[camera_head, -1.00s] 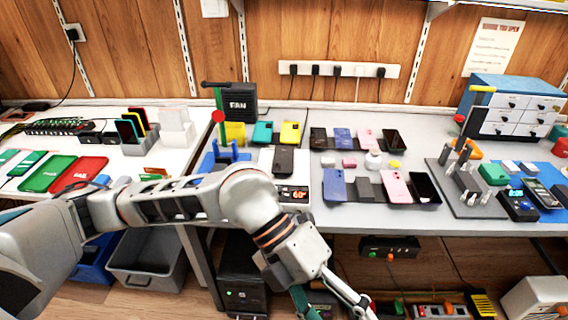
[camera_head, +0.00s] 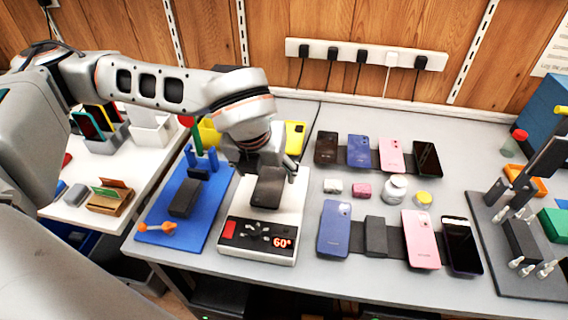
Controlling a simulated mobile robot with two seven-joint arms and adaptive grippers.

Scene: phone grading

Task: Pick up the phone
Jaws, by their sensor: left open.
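A dark phone (camera_head: 267,190) lies on the white heating plate (camera_head: 291,205), whose red display reads 60. My left gripper (camera_head: 264,165) is right above this phone's far end with its fingers apart, one toward each side. It hides that end, and I cannot tell whether the fingers touch the phone. Other phones lie on the grey bench to the right: a front row with a blue phone (camera_head: 335,228), a pink phone (camera_head: 421,240) and a black phone (camera_head: 461,246), and a back row of several more. My right gripper is not in view.
A blue mat (camera_head: 213,222) with a dark block and an orange tool is left of the plate. A small jar (camera_head: 395,188) stands between the phone rows. A dark fixture board (camera_head: 487,232) is at the right. The bench front edge is mostly clear.

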